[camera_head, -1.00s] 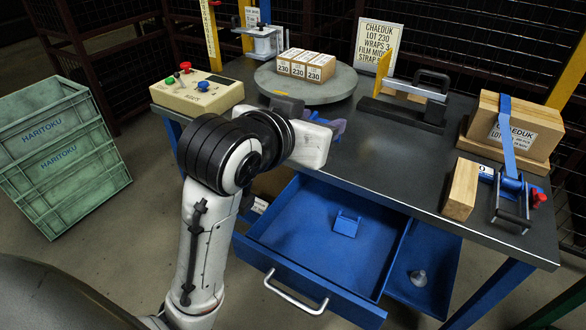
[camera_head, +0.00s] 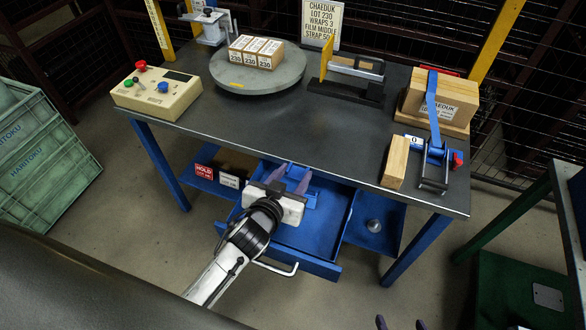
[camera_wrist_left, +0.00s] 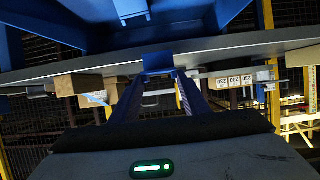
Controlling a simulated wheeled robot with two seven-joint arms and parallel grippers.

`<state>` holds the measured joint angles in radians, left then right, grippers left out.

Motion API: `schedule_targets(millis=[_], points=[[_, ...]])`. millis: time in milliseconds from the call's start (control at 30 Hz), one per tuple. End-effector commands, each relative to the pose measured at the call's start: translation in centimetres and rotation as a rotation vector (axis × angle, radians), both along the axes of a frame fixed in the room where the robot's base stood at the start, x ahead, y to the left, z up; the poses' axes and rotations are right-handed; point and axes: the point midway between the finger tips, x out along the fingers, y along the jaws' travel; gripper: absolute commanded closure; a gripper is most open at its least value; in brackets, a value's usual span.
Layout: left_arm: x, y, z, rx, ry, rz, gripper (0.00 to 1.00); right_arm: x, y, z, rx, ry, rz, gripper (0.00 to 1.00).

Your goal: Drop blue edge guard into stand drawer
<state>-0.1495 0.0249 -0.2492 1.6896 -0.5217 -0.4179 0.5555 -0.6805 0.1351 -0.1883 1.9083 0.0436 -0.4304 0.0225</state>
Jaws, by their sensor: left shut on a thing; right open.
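My left gripper (camera_head: 292,178) is shut on the blue edge guard (camera_head: 300,174), at the back part of the open blue stand drawer (camera_head: 325,225) and near the table's front edge. In the left wrist view the blue guard (camera_wrist_left: 157,62) shows between the two fingertips. The gripper body and arm cover much of the drawer floor, so I cannot tell the guard's height above it. My right gripper (camera_head: 401,323) shows only its fingertips at the bottom edge, apart and empty.
The table (camera_head: 300,120) overhangs the drawer's back. A side tray (camera_head: 385,238) holds a grey knob-like part (camera_head: 374,226). A wooden block (camera_head: 396,162) and strap tool (camera_head: 435,165) lie near the table's right front.

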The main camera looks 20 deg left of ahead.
Motion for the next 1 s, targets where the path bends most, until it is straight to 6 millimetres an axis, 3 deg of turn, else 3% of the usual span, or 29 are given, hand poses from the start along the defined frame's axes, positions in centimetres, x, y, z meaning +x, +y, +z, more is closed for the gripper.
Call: schedule_targets(millis=[200, 400, 733, 767, 800, 900, 1000], points=[[0.0, 0.0, -3.1, 0.002, -0.001, -0.001, 0.80, -0.2, 0.0, -3.0, 0.000, 0.006, 0.000, 0.36], [0.1, -0.1, -4.9, 0.000, -0.001, -0.001, 0.80, -0.4, 0.1, -5.1, 0.000, 0.012, 0.002, 0.36], [0.1, 0.0, -5.0, 0.000, -0.001, 0.000, 0.80, -0.5, 0.1, -5.3, 0.001, 0.014, 0.002, 0.36], [0.1, 0.0, -5.0, 0.000, -0.001, 0.000, 0.57, -0.5, 0.1, -5.3, 0.001, 0.014, 0.002, 0.36], [0.0, 0.0, -5.0, 0.000, -0.001, 0.000, 0.50, -0.5, 0.1, -5.3, 0.001, 0.014, 0.002, 0.36], [0.0, 0.0, -5.0, 0.000, -0.001, 0.000, 0.36, -0.5, 0.2, -5.2, 0.002, 0.013, 0.002, 0.36], [0.1, 0.0, -5.0, 0.000, -0.001, 0.000, 0.36, -0.5, 0.2, -5.2, 0.002, 0.011, 0.002, 0.36]])
